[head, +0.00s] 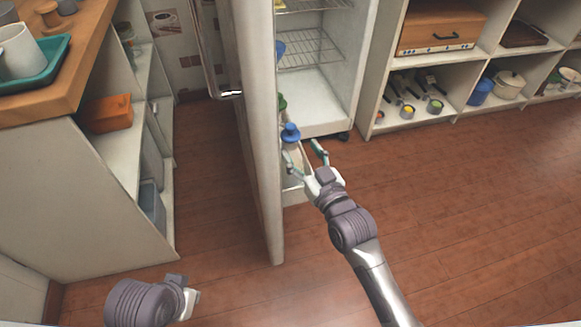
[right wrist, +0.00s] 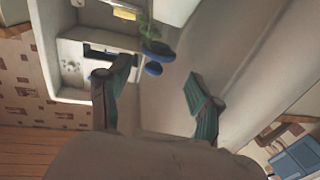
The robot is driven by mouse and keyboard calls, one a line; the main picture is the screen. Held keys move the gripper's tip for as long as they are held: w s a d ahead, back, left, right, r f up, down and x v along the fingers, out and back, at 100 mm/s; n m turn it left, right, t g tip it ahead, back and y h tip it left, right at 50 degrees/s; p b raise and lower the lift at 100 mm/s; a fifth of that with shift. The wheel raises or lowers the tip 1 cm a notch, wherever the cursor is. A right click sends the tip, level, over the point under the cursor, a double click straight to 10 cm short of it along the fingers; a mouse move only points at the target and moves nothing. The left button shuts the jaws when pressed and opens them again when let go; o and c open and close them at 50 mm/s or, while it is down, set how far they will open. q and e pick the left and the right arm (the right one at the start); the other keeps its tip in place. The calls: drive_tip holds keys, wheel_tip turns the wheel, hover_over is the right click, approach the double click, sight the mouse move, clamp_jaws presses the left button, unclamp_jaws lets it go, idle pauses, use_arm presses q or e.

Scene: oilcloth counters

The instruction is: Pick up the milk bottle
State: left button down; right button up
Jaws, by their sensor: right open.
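The milk bottle appears to be the pale bottle with a blue cap (head: 290,134) in the fridge door's shelf; its lower part is mostly hidden. In the right wrist view, blue parts (right wrist: 160,50) show just beyond the fingers, but the body is hard to make out. My right gripper (head: 303,154) is open at the door shelf. One finger is in front of the bottle and the other is to its right; contact cannot be told. The right wrist view shows its fingers (right wrist: 158,77) apart and nothing held. My left gripper (head: 188,296) is low at the bottom left, its fingers barely visible.
The open fridge door (head: 262,150) stands close left of my right gripper. A green item (head: 282,102) is behind the blue cap. The fridge interior (head: 312,105) has wire racks. Shelves (head: 465,50) stand at right, a counter (head: 60,95) at left. The right floor is clear.

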sight(292, 135)
drive_tip(key=shift+x, duration=0.95)
drive_tip(key=b+x, duration=0.1)
drive_tip(key=x, duration=0.4)
drive_tip(key=shift+w+d+f+b, duration=0.1)
drive_tip(key=shift+w+f+b, duration=0.05)
drive_tip(key=shift+b, duration=0.25)
clamp_jaws()
drive_tip(key=shift+r, duration=0.25)
